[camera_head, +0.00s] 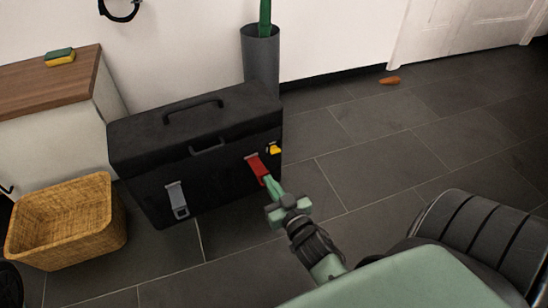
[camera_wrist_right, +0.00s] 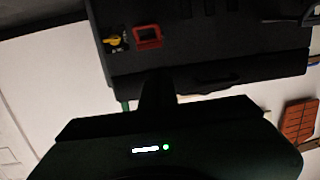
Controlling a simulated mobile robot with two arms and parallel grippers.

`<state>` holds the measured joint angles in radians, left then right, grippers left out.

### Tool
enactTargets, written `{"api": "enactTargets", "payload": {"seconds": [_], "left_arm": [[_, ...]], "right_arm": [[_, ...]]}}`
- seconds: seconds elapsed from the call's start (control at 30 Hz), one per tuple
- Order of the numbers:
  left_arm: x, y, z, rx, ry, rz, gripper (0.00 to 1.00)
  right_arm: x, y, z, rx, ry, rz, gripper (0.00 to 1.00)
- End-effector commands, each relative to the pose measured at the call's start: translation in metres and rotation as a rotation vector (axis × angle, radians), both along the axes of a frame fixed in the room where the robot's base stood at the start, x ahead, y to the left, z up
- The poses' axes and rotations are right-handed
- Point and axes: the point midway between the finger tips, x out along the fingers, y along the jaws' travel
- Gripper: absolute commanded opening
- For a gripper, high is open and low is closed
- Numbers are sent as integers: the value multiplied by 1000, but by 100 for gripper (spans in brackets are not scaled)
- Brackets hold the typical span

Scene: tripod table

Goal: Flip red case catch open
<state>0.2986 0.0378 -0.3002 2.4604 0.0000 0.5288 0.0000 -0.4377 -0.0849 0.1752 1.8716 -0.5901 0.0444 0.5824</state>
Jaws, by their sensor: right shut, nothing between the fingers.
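A black case (camera_head: 200,150) with a top handle stands on the tiled floor, its lid down. On its front are a red catch (camera_head: 257,168) at the right and a grey catch (camera_head: 176,200) at the left. My right gripper (camera_head: 270,182) is shut and empty, its tip at the lower part of the red catch; I cannot tell whether they touch. In the right wrist view the red catch (camera_wrist_right: 148,37) shows as a red frame on the dark case (camera_wrist_right: 220,50), beside a yellow part. My left gripper is not in view.
A yellow piece (camera_head: 273,148) sits on the case's right corner. A wicker basket (camera_head: 66,222) stands left of the case, below a wood-topped cabinet (camera_head: 45,84) with a sponge (camera_head: 60,57). A grey cylinder (camera_head: 261,60) stands behind. The floor at right is mostly clear, with an orange object (camera_head: 389,80).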

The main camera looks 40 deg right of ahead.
Motion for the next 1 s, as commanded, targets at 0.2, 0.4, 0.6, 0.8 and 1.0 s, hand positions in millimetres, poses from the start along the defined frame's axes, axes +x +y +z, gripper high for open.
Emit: {"api": "enactTargets", "payload": {"seconds": [0.2, 0.4, 0.6, 0.8, 1.0], "left_arm": [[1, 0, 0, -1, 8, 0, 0], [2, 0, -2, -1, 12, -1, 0], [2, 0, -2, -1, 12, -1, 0], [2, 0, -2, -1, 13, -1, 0], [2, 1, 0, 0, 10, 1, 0]], "right_arm": [[-12, 2, -34, 2, 3, -1, 0], [-16, 3, -45, -1, 0, 0, 0], [-16, 3, -45, -1, 0, 0, 0], [-16, 3, -45, -1, -1, 0, 0], [-14, 4, -40, -2, -11, 5, 0]]}}
